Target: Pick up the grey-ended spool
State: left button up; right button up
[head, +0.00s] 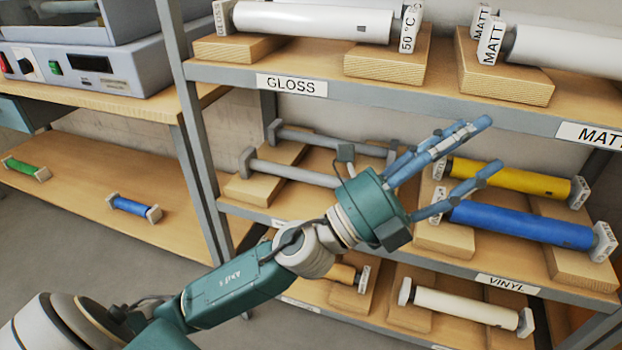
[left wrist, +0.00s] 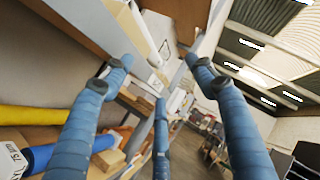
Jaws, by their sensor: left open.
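Two thin grey spools with grey end blocks lie on wooden cradles on the middle shelf in the head view, a front one (head: 295,174) and a back one (head: 325,141). I cannot tell which one the task means. My left gripper (head: 488,146) is open and empty, its blue fingers spread to the right, in front of the yellow and blue rolls. Its wrist covers the right end of the front grey spool. In the left wrist view the open fingers (left wrist: 157,78) have nothing between them. My right gripper is not in view.
A yellow roll (head: 512,179) and a blue roll (head: 520,223) lie right of the grey spools. White rolls (head: 310,21) lie on the GLOSS shelf above. A cream roll (head: 465,307) lies below. Small green (head: 24,167) and blue (head: 133,207) spools lie on the left bench.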

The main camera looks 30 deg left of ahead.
pick_arm(q)
jog(key=s+d+m+g+h, duration=0.35)
jog(key=d+m+g, duration=0.2)
jog(key=m, duration=0.35)
jog(key=m+g+y, duration=0.6)
jog(key=m+y, duration=0.6)
jog(key=y, duration=0.9)
send_near(320, 174)
jog(key=b+x, duration=0.1)
jog(key=x, duration=0.4)
jog(key=shift+w+f, duration=0.1)
jog(key=shift+f, duration=0.3)
jog(key=shift+b+x, duration=0.35)
jog(key=shift+x, duration=2.45)
jog(key=shift+w, duration=0.1)
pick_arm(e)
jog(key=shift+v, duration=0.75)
